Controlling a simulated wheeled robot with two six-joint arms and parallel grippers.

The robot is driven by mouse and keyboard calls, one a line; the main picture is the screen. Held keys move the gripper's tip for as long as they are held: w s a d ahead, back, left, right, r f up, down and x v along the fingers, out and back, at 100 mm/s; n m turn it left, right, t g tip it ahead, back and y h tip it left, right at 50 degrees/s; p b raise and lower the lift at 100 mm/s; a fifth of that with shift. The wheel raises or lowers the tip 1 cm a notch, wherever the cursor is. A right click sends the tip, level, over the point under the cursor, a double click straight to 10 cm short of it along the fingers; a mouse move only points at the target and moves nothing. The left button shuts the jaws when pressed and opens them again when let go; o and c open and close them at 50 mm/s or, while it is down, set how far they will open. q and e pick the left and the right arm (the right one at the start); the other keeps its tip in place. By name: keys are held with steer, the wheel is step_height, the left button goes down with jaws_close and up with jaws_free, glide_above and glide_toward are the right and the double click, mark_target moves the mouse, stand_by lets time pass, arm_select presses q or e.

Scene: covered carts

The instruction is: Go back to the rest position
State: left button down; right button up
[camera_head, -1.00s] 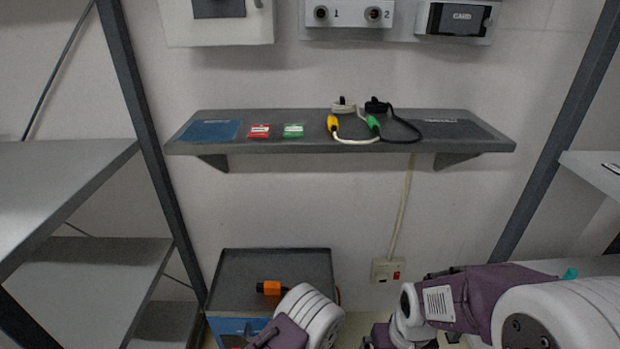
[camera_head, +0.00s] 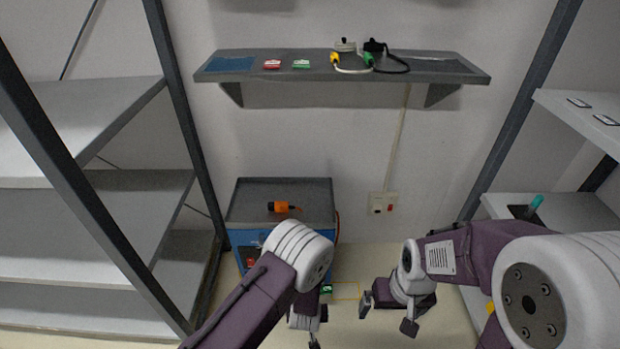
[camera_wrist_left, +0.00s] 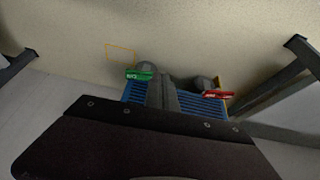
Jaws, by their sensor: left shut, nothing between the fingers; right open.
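My right gripper (camera_head: 387,315) hangs low at the right of the middle in the head view, above the floor. Its two dark fingers are spread wide with nothing between them. My left gripper (camera_head: 314,341) is at the bottom edge of the head view, partly hidden by its own arm and cut off by the frame. It is shut and empty, in front of and to the right of the blue cart (camera_head: 237,238). In the left wrist view, the cart's blue slatted front (camera_wrist_left: 136,92) shows with a green and a red label.
An orange-and-black object (camera_head: 280,207) lies on the cart's dark top. A wall shelf (camera_head: 225,72) holds colored cards and two cabled plugs. Racks with dark posts stand left (camera_head: 90,110) and right (camera_head: 590,125). Floor with a yellow outline (camera_head: 345,284) lies between the grippers.

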arm_select(q)
steer(key=a+r+g, duration=0.1)
steer(key=a+r, duration=0.2)
steer(key=r, duration=0.7)
steer(key=s+a+r+g+p, duration=0.1)
steer(key=s+a+r, duration=0.4)
steer(key=a+r, duration=0.25)
steer(key=s+a+r+g+p, duration=0.1)
steer(key=s+a+r+g, duration=0.1)
steer(key=s+a+r, duration=0.6)
step_height(320, 180, up, 39)
steer(key=w+d+p, duration=0.1)
steer(key=w+p, duration=0.1)
steer(key=p, duration=3.6)
steer(key=shift+w+f, duration=0.15)
steer(key=shift+w, duration=0.15)
steer(key=shift+d, duration=0.1)
